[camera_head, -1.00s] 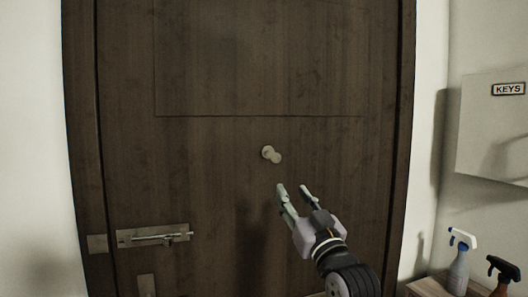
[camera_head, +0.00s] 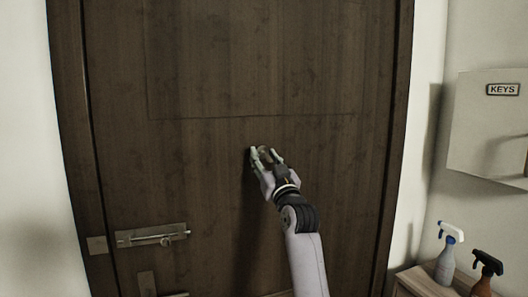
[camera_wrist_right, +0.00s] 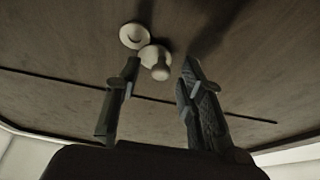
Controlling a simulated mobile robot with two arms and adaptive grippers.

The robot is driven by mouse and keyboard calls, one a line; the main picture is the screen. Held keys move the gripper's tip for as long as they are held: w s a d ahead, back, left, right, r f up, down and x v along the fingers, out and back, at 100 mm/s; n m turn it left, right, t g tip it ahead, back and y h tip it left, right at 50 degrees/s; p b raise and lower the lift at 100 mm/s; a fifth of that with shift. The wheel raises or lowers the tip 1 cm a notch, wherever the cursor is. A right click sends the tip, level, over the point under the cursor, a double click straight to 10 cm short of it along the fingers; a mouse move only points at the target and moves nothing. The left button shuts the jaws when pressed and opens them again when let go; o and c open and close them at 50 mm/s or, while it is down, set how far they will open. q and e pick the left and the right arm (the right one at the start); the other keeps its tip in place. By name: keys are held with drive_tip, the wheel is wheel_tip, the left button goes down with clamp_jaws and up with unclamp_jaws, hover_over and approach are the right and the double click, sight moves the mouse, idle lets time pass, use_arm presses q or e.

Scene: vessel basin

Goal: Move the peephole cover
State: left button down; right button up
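The peephole cover (camera_wrist_right: 155,62) is a pale round piece with a small knob on the dark wooden door (camera_head: 200,80). In the right wrist view it overlaps the lower right of a pale round disc (camera_wrist_right: 134,36), which is largely uncovered. My right gripper (camera_head: 264,154) is at the peephole, its fingers apart. In the wrist view the cover's knob shows between the two fingertips, nearer the left finger; I cannot tell whether they touch. In the head view the fingers mostly hide the cover. My left gripper is not in view.
A metal bolt latch (camera_head: 152,235) is on the door's lower left. A white key box (camera_head: 487,125) hangs on the right wall. A blue-grey spray bottle (camera_head: 446,254) and a brown one (camera_head: 484,277) stand at lower right. The door face around the peephole is flat and clear.

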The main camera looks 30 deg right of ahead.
drive_tip(key=shift+w+r, duration=0.1)
drive_tip(key=shift+w, duration=0.2)
drive_tip(key=shift+c, duration=0.3)
clamp_jaws()
